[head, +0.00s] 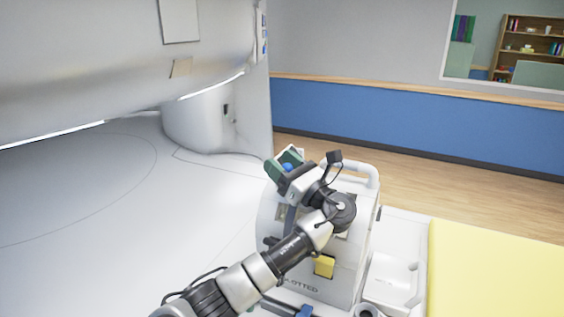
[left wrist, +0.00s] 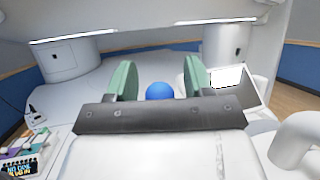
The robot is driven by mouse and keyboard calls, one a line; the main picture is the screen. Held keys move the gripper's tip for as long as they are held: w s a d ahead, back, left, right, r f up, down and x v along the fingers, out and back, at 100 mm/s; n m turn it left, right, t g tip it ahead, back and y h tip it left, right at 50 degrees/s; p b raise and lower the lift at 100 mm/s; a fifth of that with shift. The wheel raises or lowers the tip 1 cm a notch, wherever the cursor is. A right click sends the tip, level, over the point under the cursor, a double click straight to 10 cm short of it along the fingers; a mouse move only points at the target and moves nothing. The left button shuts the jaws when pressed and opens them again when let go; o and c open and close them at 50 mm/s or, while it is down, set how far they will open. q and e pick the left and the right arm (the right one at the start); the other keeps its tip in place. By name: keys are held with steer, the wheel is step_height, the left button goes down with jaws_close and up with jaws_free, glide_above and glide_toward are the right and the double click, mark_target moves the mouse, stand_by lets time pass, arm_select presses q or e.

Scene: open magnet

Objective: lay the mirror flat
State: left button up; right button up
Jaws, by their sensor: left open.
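My left gripper (head: 285,164) is at the top of the white slotted housing (head: 345,262); its green fingers are open. In the left wrist view, a blue ball (left wrist: 159,91) shows in the gap between the parted fingers (left wrist: 159,75), and nothing is clamped. The ball also shows in the head view (head: 287,168). A tilted panel with a pale face and light frame, which looks like the mirror (left wrist: 235,82), stands just right of the right finger. In the head view the gripper hides most of that spot. My right gripper is not in view.
A rounded white handle (head: 362,172) rises at the housing's far right. A yellow pad (head: 495,270) lies to the right. The magnet's white overhang (head: 110,60) spans the upper left, above a broad clear white surface (head: 90,200). A small labelled box (left wrist: 20,166) sits lower left.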

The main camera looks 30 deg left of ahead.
arm_select(q)
steer(key=c, duration=0.9)
steer(key=shift+a+r+h+p, duration=0.25)
steer(key=shift+h+p, duration=0.35)
steer(key=shift+p, duration=0.35)
steer(key=h+p, duration=0.2)
steer(key=p, duration=0.1)
steer(key=a+n+g+h+p, duration=0.1)
steer(key=h+p, duration=0.1)
steer(key=p, duration=0.2)
steer(key=a+n+h+p, duration=0.1)
steer(key=h+p, duration=0.1)
steer(key=p, duration=0.1)
steer(key=shift+s+a+r+g, duration=0.1)
steer(key=shift+g, duration=0.2)
steer(key=shift+a+f+h+p, duration=0.3)
steer(key=shift+h+p, duration=0.4)
steer(key=shift+p, duration=0.4)
steer(key=o, duration=0.9)
steer(key=shift+d, duration=0.1)
